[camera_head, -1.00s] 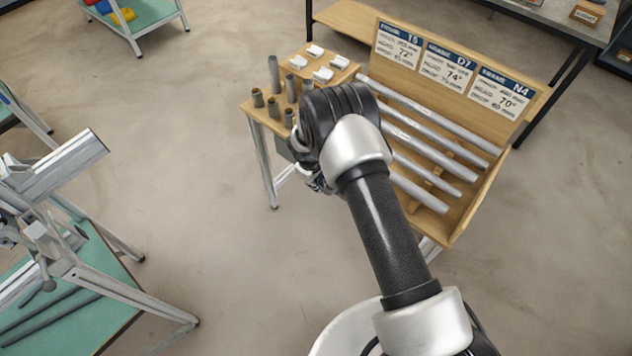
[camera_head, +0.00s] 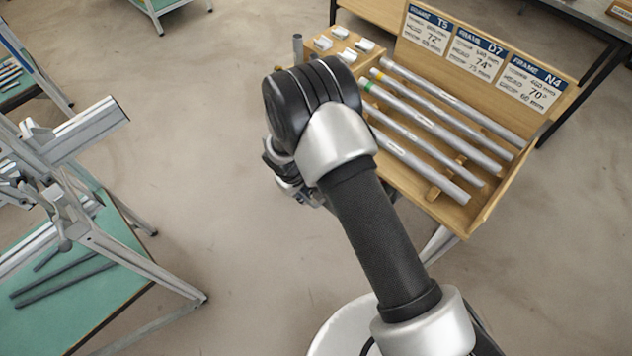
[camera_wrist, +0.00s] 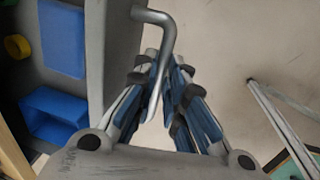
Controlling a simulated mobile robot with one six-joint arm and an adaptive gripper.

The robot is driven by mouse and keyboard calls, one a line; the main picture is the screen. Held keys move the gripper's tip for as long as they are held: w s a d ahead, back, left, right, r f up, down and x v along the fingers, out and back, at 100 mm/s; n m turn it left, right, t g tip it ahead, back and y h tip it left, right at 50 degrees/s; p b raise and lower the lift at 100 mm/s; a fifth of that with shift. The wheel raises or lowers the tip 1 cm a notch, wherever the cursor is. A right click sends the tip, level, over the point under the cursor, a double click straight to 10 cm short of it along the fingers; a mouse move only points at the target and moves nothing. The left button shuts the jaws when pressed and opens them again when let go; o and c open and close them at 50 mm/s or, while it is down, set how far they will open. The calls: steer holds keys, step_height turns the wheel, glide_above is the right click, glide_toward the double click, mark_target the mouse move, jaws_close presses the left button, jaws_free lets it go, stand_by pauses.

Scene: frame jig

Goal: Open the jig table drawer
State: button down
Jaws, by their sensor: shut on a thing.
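The drawer (camera_wrist: 114,60) is a grey tray at the left of the wrist view, and its inside shows, so it stands open at least partly. Blue bins (camera_wrist: 62,38) and a yellow round thing (camera_wrist: 17,47) lie in it. A bent silver bar handle (camera_wrist: 169,35) sticks out from its front. My gripper (camera_wrist: 166,72) is shut on this handle, with one finger on each side of it. In the head view my gripper (camera_head: 290,185) is mostly hidden by my arm, and the drawer is hidden behind the arm.
A wooden stand (camera_head: 462,212) holds several grey tubes under frame signs (camera_head: 490,52). A green-topped table (camera_head: 110,310) with a metal frame jig (camera_head: 80,135) stands at the left. Bare floor (camera_head: 185,120) lies between them.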

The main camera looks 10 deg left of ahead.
steer(key=s+a+b, duration=0.1)
steer(key=s+a, duration=0.2)
steer(key=s, duration=0.1)
steer(key=shift+s+a, duration=0.35)
steer(key=shift+a, duration=0.05)
steer(key=c, duration=1.7)
jaws_free()
steer(key=shift+o, duration=0.2)
steer(key=shift+r, duration=0.1)
step_height(320, 180, up, 12)
steer(key=s+a, duration=0.1)
steer(key=shift+s+a, duration=0.15)
steer(key=shift+s, duration=0.25)
steer(key=shift+f, duration=0.2)
